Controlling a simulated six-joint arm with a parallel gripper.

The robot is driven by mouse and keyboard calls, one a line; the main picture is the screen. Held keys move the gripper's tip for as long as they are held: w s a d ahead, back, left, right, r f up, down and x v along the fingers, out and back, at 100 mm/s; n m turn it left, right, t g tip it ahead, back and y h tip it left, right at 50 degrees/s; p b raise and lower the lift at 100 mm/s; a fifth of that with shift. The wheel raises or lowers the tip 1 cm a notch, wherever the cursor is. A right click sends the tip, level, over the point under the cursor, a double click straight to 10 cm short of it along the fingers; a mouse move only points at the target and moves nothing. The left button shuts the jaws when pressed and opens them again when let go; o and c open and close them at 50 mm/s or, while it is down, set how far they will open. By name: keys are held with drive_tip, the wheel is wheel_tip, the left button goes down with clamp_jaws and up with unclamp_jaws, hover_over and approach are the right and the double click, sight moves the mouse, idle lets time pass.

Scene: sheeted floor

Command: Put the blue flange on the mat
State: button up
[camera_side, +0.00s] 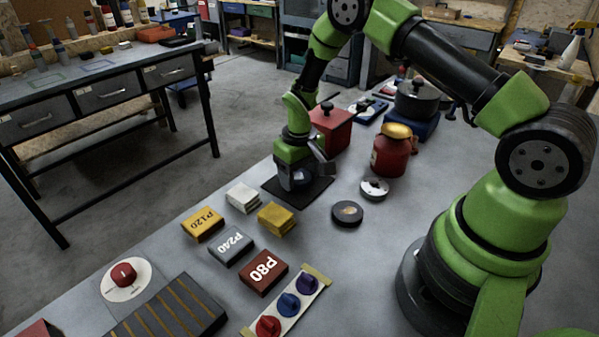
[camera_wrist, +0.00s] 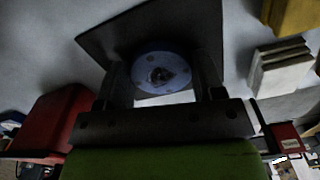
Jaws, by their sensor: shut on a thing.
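The blue flange (camera_wrist: 146,64) is a round disc with a dark centre hole, seen in the wrist view between my two fingers. My gripper (camera_side: 302,180) is shut on it. In the side view the flange is mostly hidden by the gripper. The black mat (camera_side: 312,194) lies flat on the table under my gripper, and it fills the area behind the flange in the wrist view (camera_wrist: 105,40). The flange is over the mat, low down; I cannot tell whether it touches it.
A red box (camera_side: 331,128) stands just behind the mat. A red jar with a yellow lid (camera_side: 391,152) and a silver disc (camera_side: 374,189) are to its right. A dark disc (camera_side: 347,213) is in front. Yellow and white sanding blocks (camera_side: 243,197) lie to the left.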

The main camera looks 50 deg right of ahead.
drive_tip(key=o, duration=1.1)
drive_tip(key=shift+o, duration=0.2)
wheel_tip(320, 180, up, 12)
wheel_tip(320, 180, up, 10)
drive_tip(key=t, duration=0.2)
hover_over(299, 177)
drive_tip(key=s+a, duration=0.3)
drive_tip(key=s, duration=0.1)
drive_tip(key=s+a+r+m+t+y, duration=0.1)
drive_tip(key=s+r, duration=0.3)
drive_tip(key=s, duration=0.4)
drive_tip(key=s+a+r+t+y, duration=0.1)
drive_tip(key=s+a+r+t, duration=0.3)
drive_tip(key=s, duration=0.4)
drive_tip(key=shift+s+r+m, duration=0.25)
drive_tip(key=shift+s+m, duration=0.15)
